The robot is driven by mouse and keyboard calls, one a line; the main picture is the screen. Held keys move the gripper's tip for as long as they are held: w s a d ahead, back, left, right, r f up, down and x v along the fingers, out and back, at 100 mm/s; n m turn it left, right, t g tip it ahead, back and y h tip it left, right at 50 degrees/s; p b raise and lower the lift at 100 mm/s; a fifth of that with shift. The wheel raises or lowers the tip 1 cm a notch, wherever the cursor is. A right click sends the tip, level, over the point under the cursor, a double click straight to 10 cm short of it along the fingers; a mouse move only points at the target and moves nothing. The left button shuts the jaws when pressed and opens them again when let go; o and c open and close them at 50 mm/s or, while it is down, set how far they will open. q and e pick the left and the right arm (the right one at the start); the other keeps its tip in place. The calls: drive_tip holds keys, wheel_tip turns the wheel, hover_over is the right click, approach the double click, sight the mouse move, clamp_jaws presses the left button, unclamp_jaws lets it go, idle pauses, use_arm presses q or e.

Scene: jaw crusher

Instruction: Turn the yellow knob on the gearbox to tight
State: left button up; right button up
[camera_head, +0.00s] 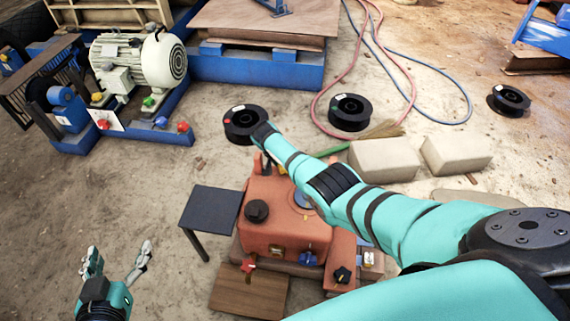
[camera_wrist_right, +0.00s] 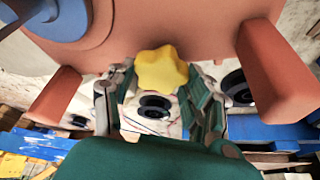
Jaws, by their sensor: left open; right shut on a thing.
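The gearbox is an orange-red housing (camera_head: 275,207) in the lower middle of the head view. My right arm reaches across it from the right and hides its far side. In the right wrist view, the yellow star-shaped knob (camera_wrist_right: 160,69) sits on the orange housing (camera_wrist_right: 200,25). My right gripper (camera_wrist_right: 162,84) has one finger on each side of the knob and is shut on it. In the head view, the right gripper is hidden behind the gearbox and arm. My left gripper (camera_head: 118,262) is open and empty at the lower left, well apart from the gearbox.
A small dark table (camera_head: 210,209) stands left of the gearbox, and a wooden board (camera_head: 248,291) lies in front. Black spools (camera_head: 349,112), pale blocks (camera_head: 384,159) and hoses lie beyond. A motor (camera_head: 140,62) on a blue frame is at upper left. Floor around the left gripper is clear.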

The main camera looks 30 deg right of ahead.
drive_tip(key=o, duration=1.2)
drive_tip(key=shift+r, duration=0.1)
drive_tip(key=v, duration=1.2)
